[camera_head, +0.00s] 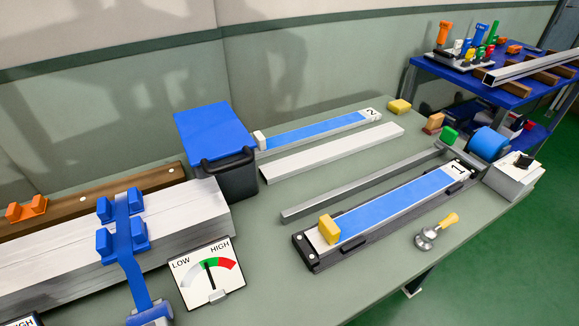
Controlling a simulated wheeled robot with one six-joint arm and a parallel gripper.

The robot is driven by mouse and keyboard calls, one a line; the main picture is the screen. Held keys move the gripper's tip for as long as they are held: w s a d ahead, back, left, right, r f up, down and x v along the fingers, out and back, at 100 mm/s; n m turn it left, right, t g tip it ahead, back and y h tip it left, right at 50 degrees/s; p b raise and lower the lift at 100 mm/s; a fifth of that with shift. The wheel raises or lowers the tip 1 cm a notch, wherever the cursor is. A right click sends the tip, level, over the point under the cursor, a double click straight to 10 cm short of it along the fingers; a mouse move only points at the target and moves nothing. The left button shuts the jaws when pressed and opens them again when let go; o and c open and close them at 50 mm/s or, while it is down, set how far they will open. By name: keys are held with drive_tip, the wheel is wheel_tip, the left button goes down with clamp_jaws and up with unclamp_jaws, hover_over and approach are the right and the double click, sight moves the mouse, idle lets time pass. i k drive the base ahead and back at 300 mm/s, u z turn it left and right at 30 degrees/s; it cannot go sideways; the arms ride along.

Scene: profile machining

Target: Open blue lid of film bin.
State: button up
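The film bin (238,182) is a dark grey box standing near the wall, left of the table's middle. Its flat blue lid (212,128) lies over the top and looks closed. A black bar handle (228,159) runs along the front edge of the lid. The inside of the bin is hidden by the lid. My gripper and arm are not in view.
White profiles (170,222) under a blue strap (128,225) lie left of the bin. A LOW/HIGH gauge (207,274) stands in front. Blue-topped fixtures (395,208) lie right. Bare table shows in front of the bin (262,235).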

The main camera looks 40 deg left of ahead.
sight(209, 133)
drive_tip(key=u, duration=0.75)
drive_tip(key=k, duration=0.2)
drive_tip(key=u, duration=1)
